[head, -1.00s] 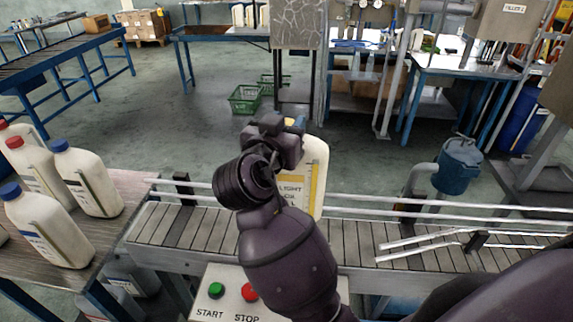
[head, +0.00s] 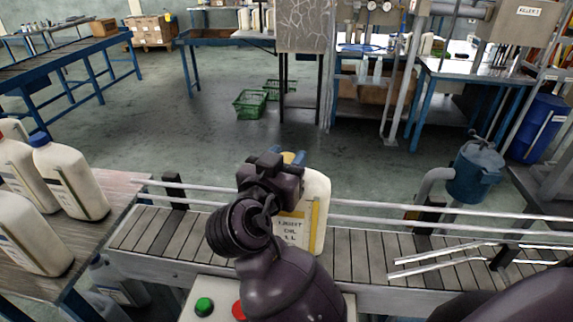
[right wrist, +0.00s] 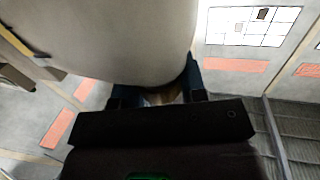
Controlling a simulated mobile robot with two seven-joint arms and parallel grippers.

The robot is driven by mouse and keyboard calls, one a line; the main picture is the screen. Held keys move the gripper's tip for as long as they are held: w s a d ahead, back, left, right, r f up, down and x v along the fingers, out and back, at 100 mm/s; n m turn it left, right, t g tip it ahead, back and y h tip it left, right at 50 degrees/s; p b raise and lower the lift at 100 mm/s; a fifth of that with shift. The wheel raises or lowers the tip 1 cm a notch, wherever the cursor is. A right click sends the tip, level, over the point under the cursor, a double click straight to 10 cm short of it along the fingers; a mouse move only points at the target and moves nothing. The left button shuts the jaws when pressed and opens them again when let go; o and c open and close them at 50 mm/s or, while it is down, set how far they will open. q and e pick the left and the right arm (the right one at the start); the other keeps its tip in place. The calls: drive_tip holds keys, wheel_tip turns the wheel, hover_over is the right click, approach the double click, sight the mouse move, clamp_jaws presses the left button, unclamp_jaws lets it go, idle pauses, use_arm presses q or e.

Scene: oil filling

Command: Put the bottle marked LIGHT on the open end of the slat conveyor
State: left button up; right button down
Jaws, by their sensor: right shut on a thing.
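The bottle marked LIGHT OIL (head: 319,215) is pale, with a yellow-edged label and a yellow cap mostly hidden behind my gripper. It is upright over the middle of the slat conveyor (head: 190,238) in the head view; I cannot tell whether its base touches the slats. My right gripper (head: 284,168) is shut on it near the top, and my arm hides its left side. In the right wrist view the pale bottle body (right wrist: 120,35) fills the top, at the dark fingers (right wrist: 155,94). My left gripper is not in view.
A wooden table (head: 90,268) with several pale bottles (head: 70,175) adjoins the conveyor's left end. Guide rails (head: 450,216) run along its far side, with angled rails (head: 445,258) at right. A green button (head: 204,307) and red button (head: 239,311) are in front. Slats left of the bottle are clear.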

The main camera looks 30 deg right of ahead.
drive_tip(key=shift+f, duration=0.15)
drive_tip(key=shift+s, duration=0.1)
drive_tip(key=shift+f, duration=0.15)
drive_tip(key=c, duration=0.7)
unclamp_jaws()
